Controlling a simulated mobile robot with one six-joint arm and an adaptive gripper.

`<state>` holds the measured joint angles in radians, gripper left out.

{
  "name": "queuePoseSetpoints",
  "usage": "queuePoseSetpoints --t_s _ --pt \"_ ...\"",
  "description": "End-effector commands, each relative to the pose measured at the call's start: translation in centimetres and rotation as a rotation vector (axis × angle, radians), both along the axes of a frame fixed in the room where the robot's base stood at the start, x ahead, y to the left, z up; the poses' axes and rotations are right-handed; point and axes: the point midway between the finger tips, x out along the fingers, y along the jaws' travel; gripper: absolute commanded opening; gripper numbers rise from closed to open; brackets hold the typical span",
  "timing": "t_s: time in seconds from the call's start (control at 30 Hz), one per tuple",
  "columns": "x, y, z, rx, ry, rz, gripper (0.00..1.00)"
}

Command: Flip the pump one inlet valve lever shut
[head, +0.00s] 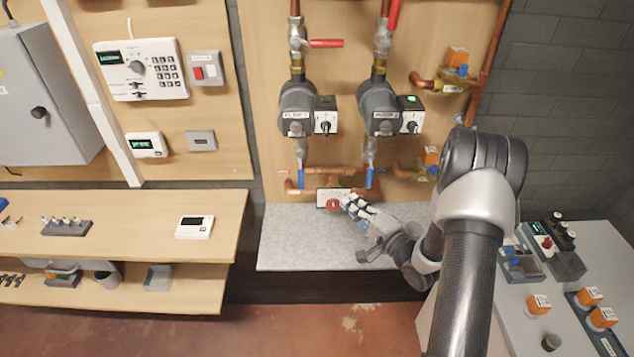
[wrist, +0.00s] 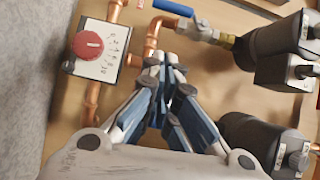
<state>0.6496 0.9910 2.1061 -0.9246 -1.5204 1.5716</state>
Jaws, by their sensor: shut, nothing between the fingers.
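The left pump (head: 298,107) and the right pump (head: 379,106) hang on the wooden board. Below the left pump a blue lever (head: 301,175) points along its vertical pipe; it also shows in the wrist view (wrist: 173,8). Below the right pump is a similar blue lever (head: 369,180). Above the left pump a red lever (head: 325,43) sticks out across its pipe; the right pump's red lever (head: 394,14) lies along its pipe. My gripper (head: 346,199) is shut and empty, in front of the board between the blue levers, beside the red dial; its fingers (wrist: 161,66) touch neither visible lever.
The red dial (wrist: 88,45) on its white plate sits close to my fingertips. Copper pipes (wrist: 150,40) run just behind them. A grey ledge (head: 290,250) lies below. Orange-capped valves (head: 457,57) stand right of the pumps.

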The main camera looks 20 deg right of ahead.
Motion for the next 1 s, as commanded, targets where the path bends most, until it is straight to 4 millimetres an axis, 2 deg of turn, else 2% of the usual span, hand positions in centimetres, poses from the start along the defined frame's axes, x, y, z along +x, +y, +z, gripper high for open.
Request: queuePoseSetpoints --t_s 0.4,0.57,0.67,1.0 --pt "-0.4 0.0 -0.2 0.041 -0.014 0.005 0.00" --pt "0.4 0.2 -0.2 0.040 -0.015 0.006 0.00" --pt "1.7 0.7 -0.2 0.039 -0.015 0.008 0.00" --pt "8.6 2.7 -0.3 0.038 -0.016 0.009 0.00"
